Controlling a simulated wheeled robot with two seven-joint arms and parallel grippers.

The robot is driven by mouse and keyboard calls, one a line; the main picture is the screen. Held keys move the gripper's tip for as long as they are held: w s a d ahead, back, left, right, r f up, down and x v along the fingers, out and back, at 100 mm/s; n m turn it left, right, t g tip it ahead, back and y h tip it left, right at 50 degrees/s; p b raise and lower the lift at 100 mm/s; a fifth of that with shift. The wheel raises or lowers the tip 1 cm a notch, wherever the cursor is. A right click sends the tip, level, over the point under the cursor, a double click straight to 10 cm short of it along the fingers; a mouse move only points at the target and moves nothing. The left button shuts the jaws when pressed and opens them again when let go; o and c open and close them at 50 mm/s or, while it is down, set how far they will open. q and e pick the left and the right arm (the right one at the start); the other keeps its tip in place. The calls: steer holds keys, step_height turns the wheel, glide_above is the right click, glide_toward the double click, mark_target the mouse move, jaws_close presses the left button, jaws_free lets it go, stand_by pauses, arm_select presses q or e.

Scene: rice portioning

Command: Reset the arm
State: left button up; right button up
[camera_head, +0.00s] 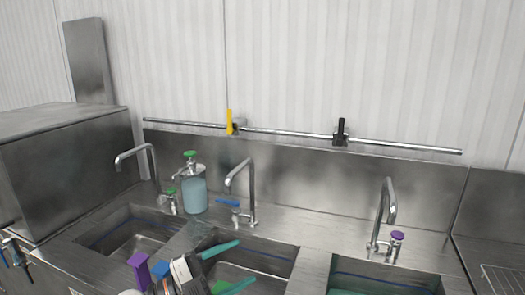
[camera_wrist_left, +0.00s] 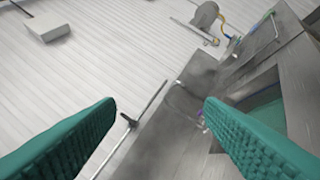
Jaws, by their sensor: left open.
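My left gripper (camera_head: 246,262) is at the bottom of the head view, over the middle sink basin. Its two teal fingers are spread apart with nothing between them. In the left wrist view the same open gripper (camera_wrist_left: 158,108) has one finger on each side of the picture, with a clear gap. It holds nothing. My right gripper is not in either view.
A steel counter holds a left basin (camera_head: 123,239), a middle basin (camera_head: 277,262) and a right basin (camera_head: 375,284). Steel taps (camera_head: 252,195) rise behind them. A blue-filled dispenser (camera_head: 194,192) stands between two taps. A wall rail (camera_head: 290,133) carries yellow and black clips.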

arm_select(q)
steer(key=a+f+n+t+y, duration=0.2)
steer(key=a+n+t+y, duration=0.85)
steer(key=n, duration=0.55)
steer(key=s+a+f+n+g+y, duration=0.3)
steer(key=f+y, duration=0.2)
steer(key=f, duration=0.2)
steer(key=s+a+f+n+g+y, duration=0.2)
steer(key=s+a+f+n+y, duration=0.15)
steer(key=f, duration=0.35)
steer(key=s+d+f+g, duration=0.1)
steer(key=s+f+g, duration=0.4)
steer(key=s, duration=0.5)
steer(key=s+d+f+g, duration=0.1)
steer(key=s+f+g, duration=0.5)
steer(key=s, duration=0.3)
step_height(320, 180, down, 25)
steer(key=s+a+f+g+b, duration=0.1)
steer(key=s+a+f+g, duration=0.1)
steer(key=s+f, duration=1.5)
steer(key=shift+s+a+f+h+b, duration=0.35)
steer(key=shift+a+f, duration=0.15)
steer(key=shift+f, duration=0.3)
steer(key=shift+m, duration=0.25)
